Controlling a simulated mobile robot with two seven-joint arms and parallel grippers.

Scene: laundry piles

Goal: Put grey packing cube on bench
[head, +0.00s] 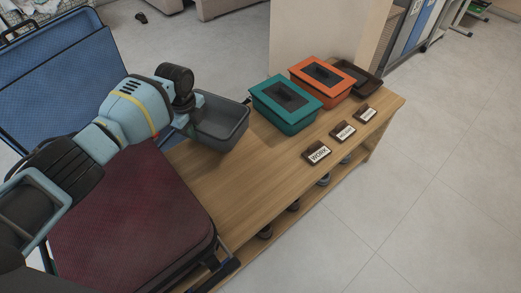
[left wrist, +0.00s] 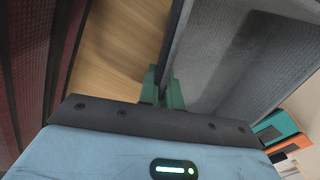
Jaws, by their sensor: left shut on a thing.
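The grey packing cube (head: 222,133) is an open-topped, dark grey box at the back left part of the wooden bench (head: 254,177). I cannot tell whether it rests on the bench top or hangs just above it. My left gripper (head: 190,127) is at the cube's left side, partly hidden by my arm. In the left wrist view its green fingers (left wrist: 163,92) are shut on a wall of the grey packing cube (left wrist: 235,62), whose inside looks empty. My right gripper is not in view.
A dark red suitcase (head: 130,220) stands at the bench's left end, with a blue case (head: 62,85) behind it. A teal box (head: 290,115), an orange box (head: 330,92) and a dark tray (head: 364,80) line the bench's back right. Several small label signs (head: 317,152) stand along its front.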

